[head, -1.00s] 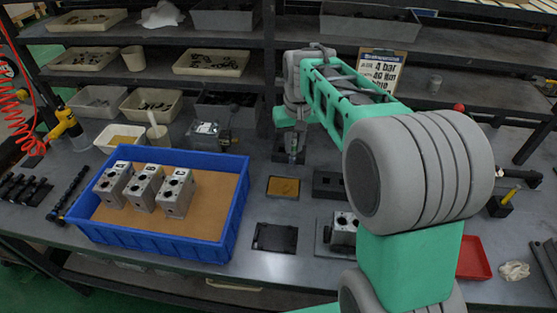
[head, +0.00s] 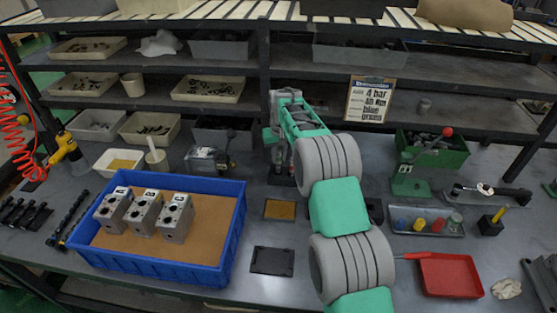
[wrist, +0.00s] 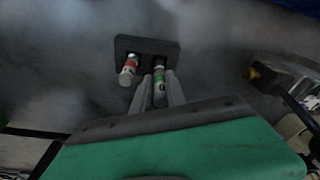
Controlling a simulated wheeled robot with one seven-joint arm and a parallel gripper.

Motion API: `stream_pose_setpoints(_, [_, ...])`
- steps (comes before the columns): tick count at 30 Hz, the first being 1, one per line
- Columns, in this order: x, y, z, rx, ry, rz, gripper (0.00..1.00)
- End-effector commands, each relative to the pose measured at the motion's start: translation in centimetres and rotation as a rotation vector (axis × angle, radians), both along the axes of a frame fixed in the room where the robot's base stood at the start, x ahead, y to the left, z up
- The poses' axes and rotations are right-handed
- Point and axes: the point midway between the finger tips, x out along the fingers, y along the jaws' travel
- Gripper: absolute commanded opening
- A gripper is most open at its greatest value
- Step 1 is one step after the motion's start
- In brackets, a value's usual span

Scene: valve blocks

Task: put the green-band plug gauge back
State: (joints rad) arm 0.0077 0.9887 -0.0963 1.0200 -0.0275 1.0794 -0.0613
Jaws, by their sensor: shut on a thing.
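The green-band plug gauge (wrist: 160,87) stands between the two fingers of my gripper (wrist: 157,92) in the wrist view, and the fingers are shut on it. Its far end is at the right side of a small black holder (wrist: 147,45); I cannot tell whether it is in the hole or just above it. A red-band plug gauge (wrist: 129,68) stands at the left side of the same holder. In the head view my arm hides the gauges, and my gripper (head: 281,165) is low over the back of the bench.
A blue tray (head: 160,271) with three valve blocks stands at left. A tan-topped plate (head: 280,209) and a black plate (head: 272,261) lie in front of my gripper. A red tray (head: 450,275) and a tray of coloured pieces (head: 428,233) are at right. Shelves rise behind.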

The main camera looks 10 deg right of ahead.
Motion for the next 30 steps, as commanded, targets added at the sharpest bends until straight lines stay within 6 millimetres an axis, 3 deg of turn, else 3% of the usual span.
stream_pose_setpoints(10, [0.6,0.0,-3.6,0.0,-0.001,0.0,0.0])
stream_pose_setpoints(19, [0.6,0.0,-4.3,0.0,-0.002,0.0,0.0])
stream_pose_setpoints(20, [0.6,0.0,-4.2,0.0,-0.001,0.0,0.19])
stream_pose_setpoints(22, [0.6,0.0,-4.1,0.0,-0.001,0.0,0.25])
stream_pose_setpoints(30, [0.6,0.0,-4.0,0.0,-0.001,0.0,0.26])
